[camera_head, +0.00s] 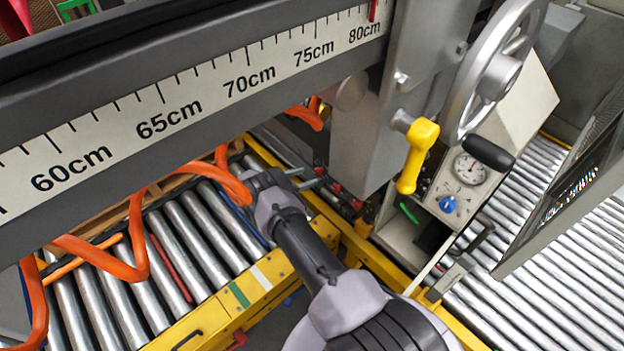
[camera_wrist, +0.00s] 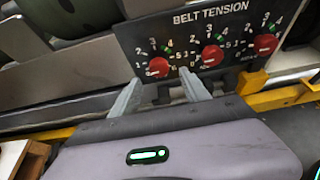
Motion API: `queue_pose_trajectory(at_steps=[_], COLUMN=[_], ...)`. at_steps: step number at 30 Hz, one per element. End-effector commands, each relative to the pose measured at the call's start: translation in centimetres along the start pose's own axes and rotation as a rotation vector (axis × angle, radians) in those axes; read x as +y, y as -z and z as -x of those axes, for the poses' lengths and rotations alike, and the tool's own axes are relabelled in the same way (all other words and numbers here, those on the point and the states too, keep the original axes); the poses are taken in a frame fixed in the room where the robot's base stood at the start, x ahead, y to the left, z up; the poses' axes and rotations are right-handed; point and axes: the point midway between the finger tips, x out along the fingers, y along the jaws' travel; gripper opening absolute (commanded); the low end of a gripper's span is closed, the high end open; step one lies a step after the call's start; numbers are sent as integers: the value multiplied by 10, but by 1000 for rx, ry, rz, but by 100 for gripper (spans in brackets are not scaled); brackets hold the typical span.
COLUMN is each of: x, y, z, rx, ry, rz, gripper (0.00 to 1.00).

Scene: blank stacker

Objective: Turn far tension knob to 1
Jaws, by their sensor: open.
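In the wrist view a dark panel (camera_wrist: 185,33) lettered BELT TENSION carries a row of three red knobs: left (camera_wrist: 157,67), middle (camera_wrist: 212,55) and right (camera_wrist: 265,44). Each has a white number scale and a green mark near 4. Their exact settings are too small to read. My gripper (camera_wrist: 161,91) is open and empty, its two grey fingers below the left and middle knobs, apparently touching neither. In the head view my gripper (camera_head: 302,178) points at the small red knobs (camera_head: 337,188) beneath the grey column. I cannot tell which knob is the far one.
A yellow handle (camera_head: 416,158), a large handwheel (camera_head: 497,68) and a gauge box (camera_head: 463,180) stand right of the gripper. A ruler beam (camera_head: 190,98) crosses above. Orange hoses (camera_head: 135,235) hang at left over rollers. Yellow rails (camera_head: 262,290) run beside my arm.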

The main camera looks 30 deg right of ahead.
Motion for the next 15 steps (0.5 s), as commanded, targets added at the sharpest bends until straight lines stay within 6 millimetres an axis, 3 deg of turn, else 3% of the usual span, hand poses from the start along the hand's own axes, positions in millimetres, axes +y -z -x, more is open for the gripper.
queue_pose_trajectory(at_steps=[1,6,15], x=[0,1,1], y=[4,2,0], z=[-14,-40,-48], rx=[0,0,0], ry=[1,-1,-2], rz=[-1,-1,1], gripper=[54,54,54])
